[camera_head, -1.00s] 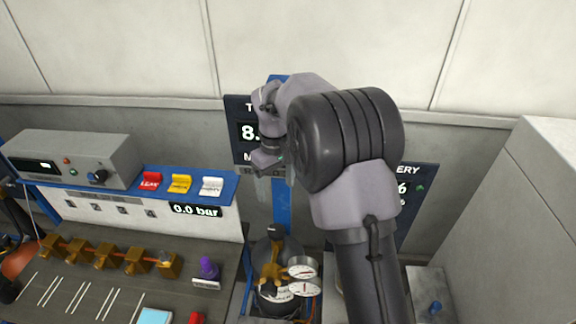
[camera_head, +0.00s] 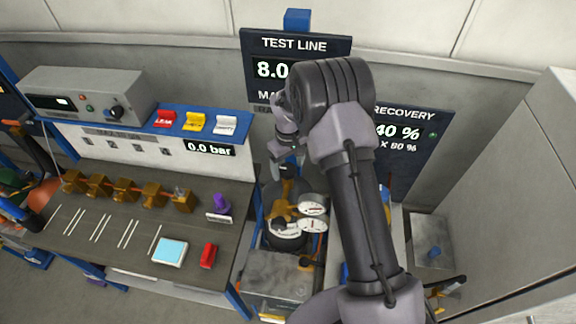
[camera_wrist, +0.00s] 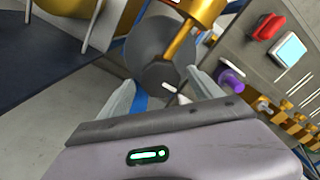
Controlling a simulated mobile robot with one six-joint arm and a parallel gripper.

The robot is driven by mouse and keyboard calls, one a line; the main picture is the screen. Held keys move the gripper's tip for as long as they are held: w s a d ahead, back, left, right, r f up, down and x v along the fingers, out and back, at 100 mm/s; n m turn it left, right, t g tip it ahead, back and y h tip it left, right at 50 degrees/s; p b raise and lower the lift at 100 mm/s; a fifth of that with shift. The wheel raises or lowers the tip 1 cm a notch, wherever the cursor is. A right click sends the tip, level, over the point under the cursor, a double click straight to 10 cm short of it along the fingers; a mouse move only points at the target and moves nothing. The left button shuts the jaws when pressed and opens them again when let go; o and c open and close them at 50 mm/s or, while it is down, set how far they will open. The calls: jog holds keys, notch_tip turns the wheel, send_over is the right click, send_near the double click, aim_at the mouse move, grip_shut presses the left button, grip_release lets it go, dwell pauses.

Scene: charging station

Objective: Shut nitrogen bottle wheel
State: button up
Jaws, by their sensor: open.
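A dark bottle (camera_head: 284,243) stands below the test line screen, with a brass valve (camera_head: 284,207) and two white round gauges on its top. I take it for the nitrogen bottle; no label on it is readable. A small dark round knob on the valve may be the wheel. My gripper (camera_head: 286,165) is just above the brass valve in the head view, fingers pointing down. In the wrist view my gripper (camera_wrist: 160,92) is open, with a grey round body and a brass cylinder (camera_wrist: 190,25) beyond the fingertips. Contact cannot be told, and my arm hides part of this area.
A bench (camera_head: 125,255) on the left holds brass fittings, a purple knob (camera_head: 221,203), a light-blue pad (camera_head: 170,252) and a red object (camera_head: 208,256). The test line screen (camera_head: 262,65) and recovery screen (camera_head: 412,125) stand behind. A grey cabinet (camera_head: 510,180) bounds the right.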

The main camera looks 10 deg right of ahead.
jog(key=shift+s, duration=0.1)
jog(key=shift+c, duration=0.2)
jog(key=c, duration=1.3)
jog(key=shift+c, duration=0.2)
jog(key=shift+m+b, duration=0.3)
jog(key=m+b, duration=0.3)
jog(key=shift+f, duration=0.1)
jog(key=m+b, duration=0.4)
jog(key=m, duration=0.1)
jog(key=shift+m, duration=0.4)
jog(key=m+b, duration=0.2)
jog(key=m, duration=0.2)
jog(key=shift+m, duration=0.3)
jog(key=shift+m+b, duration=1.15)
jog(key=shift+m, duration=0.75)
jog(key=shift+r+m, duration=0.2)
jog(key=shift+m, duration=0.1)
